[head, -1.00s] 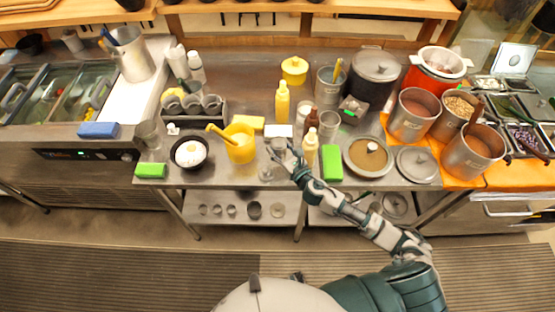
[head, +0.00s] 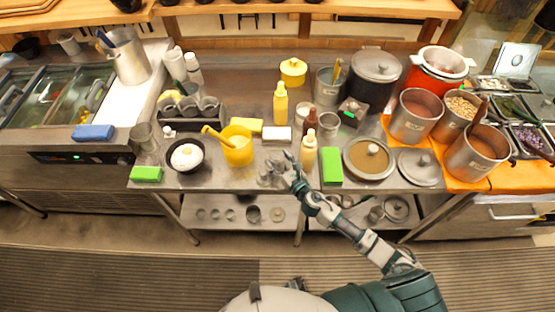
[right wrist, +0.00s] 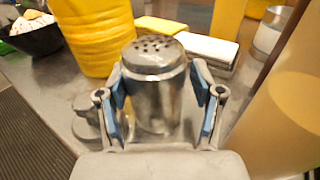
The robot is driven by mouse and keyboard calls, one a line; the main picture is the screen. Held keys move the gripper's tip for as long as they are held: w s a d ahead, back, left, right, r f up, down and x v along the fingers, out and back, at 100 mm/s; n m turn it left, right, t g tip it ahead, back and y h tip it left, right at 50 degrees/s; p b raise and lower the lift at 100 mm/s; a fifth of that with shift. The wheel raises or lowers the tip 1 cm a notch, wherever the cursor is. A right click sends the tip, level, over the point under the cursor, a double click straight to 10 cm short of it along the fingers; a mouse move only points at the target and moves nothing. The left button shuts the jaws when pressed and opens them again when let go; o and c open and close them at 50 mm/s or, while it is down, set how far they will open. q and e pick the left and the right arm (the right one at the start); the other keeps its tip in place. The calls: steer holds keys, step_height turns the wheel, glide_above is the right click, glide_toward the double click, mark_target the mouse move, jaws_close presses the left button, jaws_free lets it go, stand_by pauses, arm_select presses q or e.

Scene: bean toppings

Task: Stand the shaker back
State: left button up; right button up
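The shaker is a metal cylinder with a domed, perforated lid. In the right wrist view the shaker (right wrist: 156,88) is upright between the two blue-padded fingers of my right gripper (right wrist: 160,95). Narrow gaps show between its sides and the pads, and its base is partly hidden. In the head view the shaker (head: 277,167) is small, near the front edge of the steel counter, with my right gripper (head: 288,169) at its right side. My left gripper is not in view.
A small metal item (right wrist: 88,120) is close on the shaker's left. The yellow container (head: 238,148), black bowl (head: 187,155), white block (head: 277,134), pale-yellow bottle (head: 308,156) and green block (head: 332,167) stand around it. Some bare counter shows left of the shaker.

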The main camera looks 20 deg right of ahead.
mark_target(279, 166)
steer(key=shift+a+r, duration=0.1)
steer(key=shift+a, duration=0.15)
steer(key=shift+s+a, duration=0.1)
steer(key=shift+s, duration=0.15)
steer(key=v, duration=0.5)
steer(key=shift+s+a, duration=0.1)
steer(key=shift+a, duration=0.1)
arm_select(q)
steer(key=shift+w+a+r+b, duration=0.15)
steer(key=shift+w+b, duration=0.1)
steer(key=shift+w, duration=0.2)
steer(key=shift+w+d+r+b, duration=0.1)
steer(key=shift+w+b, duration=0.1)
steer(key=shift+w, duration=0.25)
arm_select(e)
steer(key=v, duration=0.6)
steer(key=shift+r, duration=0.15)
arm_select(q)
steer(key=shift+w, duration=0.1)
arm_select(e)
steer(key=shift+s+d, duration=0.1)
steer(key=shift+d, duration=0.1)
